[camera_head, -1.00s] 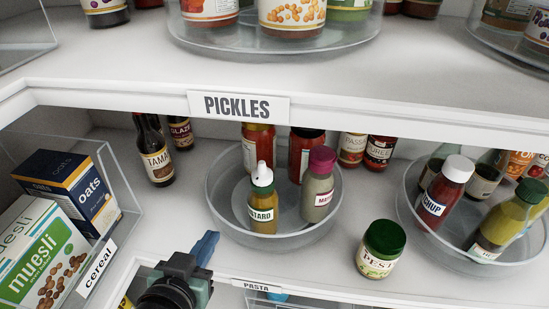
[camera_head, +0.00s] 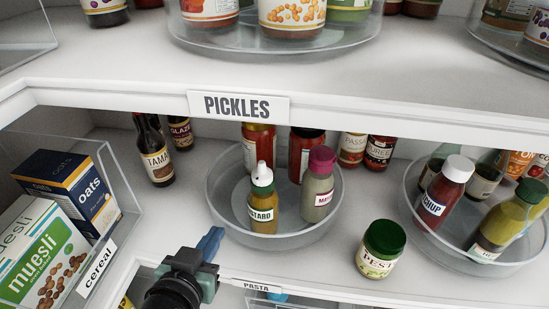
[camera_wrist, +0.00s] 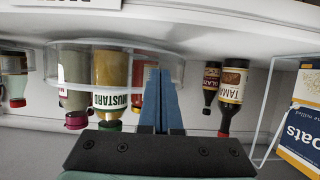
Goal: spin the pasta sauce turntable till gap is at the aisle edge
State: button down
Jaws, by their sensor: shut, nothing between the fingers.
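The clear round turntable (camera_head: 222,205) stands on the middle shelf behind the PASTA label (camera_head: 250,285). It holds a mustard bottle (camera_head: 262,205) and a magenta-capped bottle (camera_head: 317,188) at the front, with two red jars (camera_head: 258,140) at the back. Its left side shows bare floor. My gripper (camera_head: 212,240) is shut and empty, low at the shelf's front edge, just left of and in front of the turntable. In the upside-down wrist view, the blue fingers (camera_wrist: 159,75) overlap the turntable's rim beside the mustard bottle (camera_wrist: 110,75); contact cannot be told.
A pesto jar (camera_head: 380,248) stands right of the turntable, before a second round tray (camera_head: 415,215) of bottles. Dark tamari (camera_head: 157,160) and glaze bottles stand behind left. A clear cereal bin (camera_head: 125,190) is left. The upper shelf edge (camera_head: 400,115) hangs above.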

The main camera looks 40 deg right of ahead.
aim_at(243, 237)
jog(key=shift+d, duration=0.3)
jog(key=shift+s, duration=0.1)
jog(key=shift+s+d, duration=0.2)
jog(key=shift+s, duration=0.85)
jog(key=shift+s+d, duration=0.25)
jog(key=shift+s, duration=0.25)
jog(key=shift+s+d, duration=0.25)
jog(key=shift+s, duration=0.25)
